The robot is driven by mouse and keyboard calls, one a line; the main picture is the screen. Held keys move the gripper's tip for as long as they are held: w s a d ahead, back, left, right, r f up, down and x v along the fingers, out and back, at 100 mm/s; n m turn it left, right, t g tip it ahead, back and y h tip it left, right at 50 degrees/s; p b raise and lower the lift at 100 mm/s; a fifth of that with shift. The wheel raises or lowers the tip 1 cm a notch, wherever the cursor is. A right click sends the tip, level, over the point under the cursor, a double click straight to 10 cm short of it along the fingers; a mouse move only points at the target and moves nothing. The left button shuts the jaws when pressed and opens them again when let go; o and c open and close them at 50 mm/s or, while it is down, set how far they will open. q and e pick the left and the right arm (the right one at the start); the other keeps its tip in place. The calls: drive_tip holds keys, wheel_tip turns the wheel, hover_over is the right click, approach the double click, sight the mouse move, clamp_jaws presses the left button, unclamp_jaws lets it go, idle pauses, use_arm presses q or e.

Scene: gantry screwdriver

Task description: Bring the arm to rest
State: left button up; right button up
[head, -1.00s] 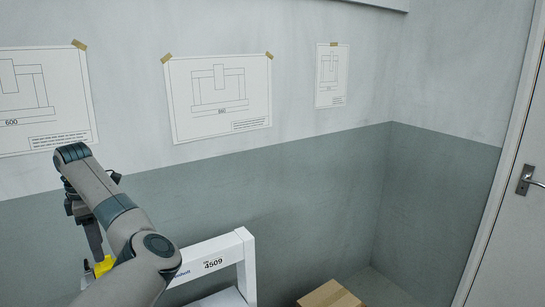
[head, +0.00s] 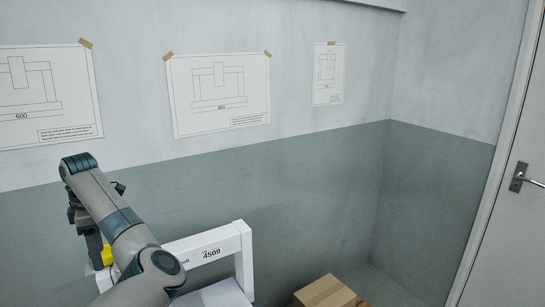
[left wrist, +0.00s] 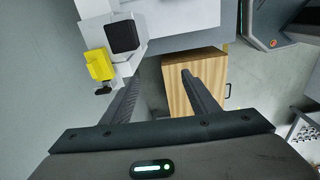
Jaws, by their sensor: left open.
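My left arm reaches up from the bottom left in the head view, in front of the wall and beside the white gantry frame (head: 200,248) labelled 4509. My left gripper (left wrist: 155,85) shows in the left wrist view with its two dark fingers apart and nothing between them. Part of it (head: 92,245) shows in the head view, mostly hidden by my arm. A yellow part with a black block (left wrist: 101,64) is just left of the fingers in the left wrist view. I cannot tell whether it touches a finger. My right gripper is not in view.
A wooden box or cabinet (head: 326,293) stands low, right of the gantry; it also shows in the left wrist view (left wrist: 203,83). Paper drawings (head: 219,94) are taped to the wall. A door (head: 508,220) is at the far right. The space in front of the wall's middle looks clear.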

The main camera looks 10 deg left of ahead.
use_arm(q)
drive_tip(key=s+a+f+m+y, duration=0.1)
drive_tip(key=s+f+m+y, duration=0.3)
drive_tip(key=f, duration=0.3)
drive_tip(key=s+a+f+m+y, duration=0.1)
drive_tip(key=s+f+m, duration=0.3)
drive_tip(key=s+f, duration=0.25)
drive_tip(key=s+d+f+m+t+h, duration=0.1)
drive_tip(key=s+d+f+m+t, duration=0.1)
drive_tip(key=s+d+f+m, duration=0.65)
drive_tip(key=s+d+f+m+t, duration=0.2)
drive_tip(key=s+d+f+m, duration=0.25)
drive_tip(key=d, duration=0.65)
drive_tip(key=s+d+f+m+h, duration=0.3)
drive_tip(key=s+d+m+h, duration=0.3)
drive_tip(key=s+d, duration=0.9)
drive_tip(key=s+f+x, duration=0.1)
drive_tip(key=s+x, duration=0.1)
drive_tip(key=x, duration=1)
drive_tip(key=s+x, duration=0.2)
drive_tip(key=x, duration=1)
drive_tip(key=s+f, duration=0.5)
drive_tip(key=f, duration=0.4)
drive_tip(key=s+f+m, duration=0.1)
drive_tip(key=s+f, duration=0.4)
drive_tip(key=f, duration=0.4)
drive_tip(key=shift+s+t, duration=0.2)
drive_tip(key=shift+t, duration=0.1)
